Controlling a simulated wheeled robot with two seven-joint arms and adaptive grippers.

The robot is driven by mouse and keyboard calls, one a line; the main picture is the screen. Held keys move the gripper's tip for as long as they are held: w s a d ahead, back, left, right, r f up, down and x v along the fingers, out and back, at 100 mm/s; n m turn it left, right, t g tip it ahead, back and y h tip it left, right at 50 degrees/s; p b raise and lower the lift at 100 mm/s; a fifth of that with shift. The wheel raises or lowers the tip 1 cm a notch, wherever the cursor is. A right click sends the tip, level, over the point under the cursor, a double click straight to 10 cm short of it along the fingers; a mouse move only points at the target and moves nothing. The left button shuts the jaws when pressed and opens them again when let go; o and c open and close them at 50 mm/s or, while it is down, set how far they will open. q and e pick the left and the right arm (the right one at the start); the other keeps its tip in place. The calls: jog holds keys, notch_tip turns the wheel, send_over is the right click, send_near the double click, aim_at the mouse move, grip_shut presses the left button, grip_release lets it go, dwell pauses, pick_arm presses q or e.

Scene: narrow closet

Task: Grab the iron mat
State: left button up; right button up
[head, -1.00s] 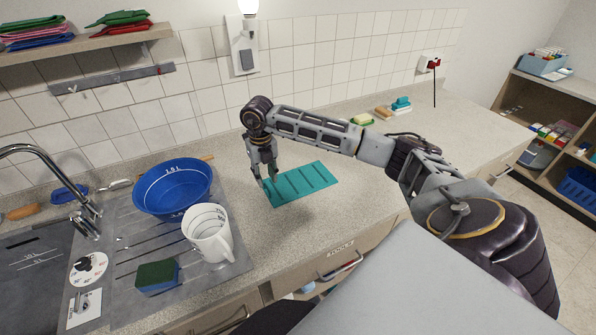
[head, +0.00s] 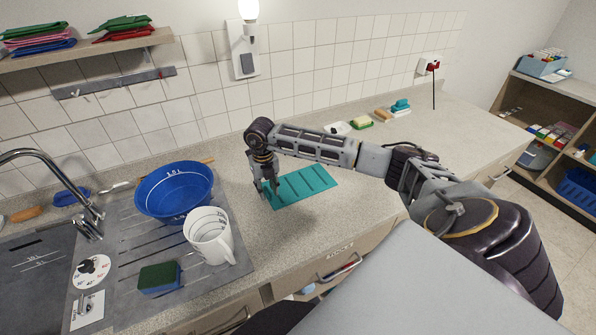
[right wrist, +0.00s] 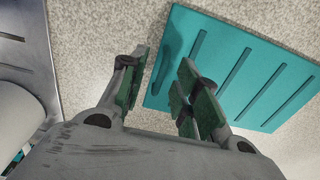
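The iron mat is a flat teal mat with dark ridges (head: 305,184), lying on the speckled counter to the right of the sink drainer. My right gripper (head: 269,190) points down at the mat's left end, low over the counter. In the right wrist view the mat (right wrist: 235,70) lies beyond and to the right of the fingers. The two fingers (right wrist: 162,82) are apart with nothing between them. The mat's left edge shows near the gap between them; whether a finger touches it I cannot tell. My left gripper is not in view.
A white measuring jug (head: 209,237), a blue bowl (head: 174,192) and a green-blue sponge (head: 159,278) stand on the drainer (head: 130,255) to the left. Soap and sponges (head: 362,122) lie along the back wall. The counter right of the mat is clear.

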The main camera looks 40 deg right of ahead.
grip_shut()
jog(key=shift+r, duration=0.15)
notch_tip(320, 180, up, 10)
jog(key=b, duration=0.1)
jog(key=shift+b, duration=0.3)
dwell(0.4)
dwell(0.4)
